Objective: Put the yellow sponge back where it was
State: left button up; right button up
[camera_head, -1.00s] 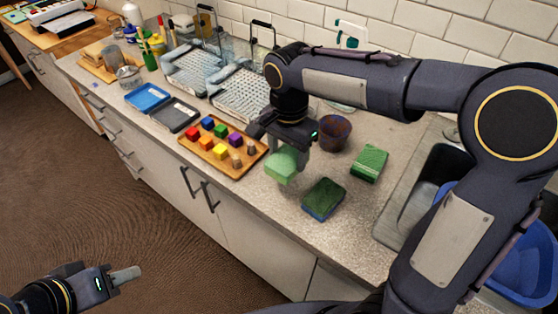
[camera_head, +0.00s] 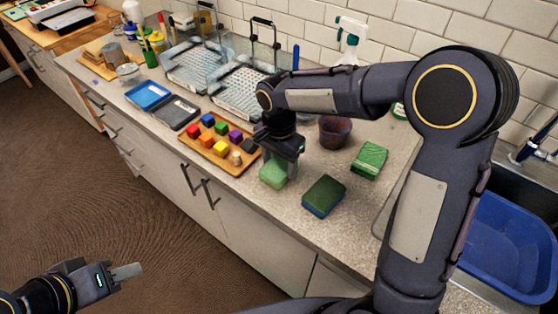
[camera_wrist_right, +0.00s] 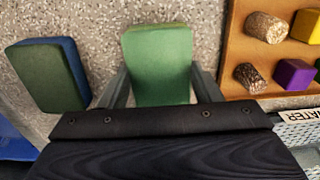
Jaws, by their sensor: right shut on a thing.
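My right gripper (camera_head: 283,160) is shut on a light green sponge (camera_head: 274,174), between the block tray and the other sponges. In the right wrist view, the sponge (camera_wrist_right: 158,65) sits between both fingers of the right gripper (camera_wrist_right: 160,88). It is at or just above the counter; I cannot tell if it touches. Its underside is hidden, and no plainly yellow sponge shows. A dark green and blue sponge (camera_head: 323,196) lies to its right, and a green sponge (camera_head: 370,160) lies further back. My left gripper (camera_head: 126,271) is empty over the floor, its opening unclear.
A wooden tray (camera_head: 188,146) with coloured blocks and cork-like pieces is close on the left. A dark brown pot (camera_head: 334,132) stands behind. A blue basin (camera_head: 510,250) is at the right. The counter front, near the held sponge, has bare room.

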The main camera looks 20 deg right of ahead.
aim_at(279, 166)
jog(key=o, duration=0.9)
notch_tip(279, 166, up, 12)
jog(key=s+d+n+t+y, duration=0.25)
jog(key=s+d+n, duration=0.4)
jog(key=s, duration=0.65)
jog(key=shift+s+d+f+n+t+y+p, duration=0.15)
jog(key=shift+s+f+n+t, duration=0.3)
jog(key=shift+s+f, duration=0.75)
jog(key=shift+s+d+f+n+t+y+p, duration=0.1)
jog(key=shift+s+d+f+n+t+y, duration=0.3)
jog(key=shift+s, duration=1.45)
jog(key=shift+s+a+f+n+t+y+p, duration=0.1)
jog(key=shift+s+f+n+t, duration=0.2)
jog(key=shift+s+f+t, duration=0.85)
jog(key=shift+s+r+g, duration=0.25)
jog(key=shift+s+g, duration=0.1)
jog(key=shift+g, duration=0.1)
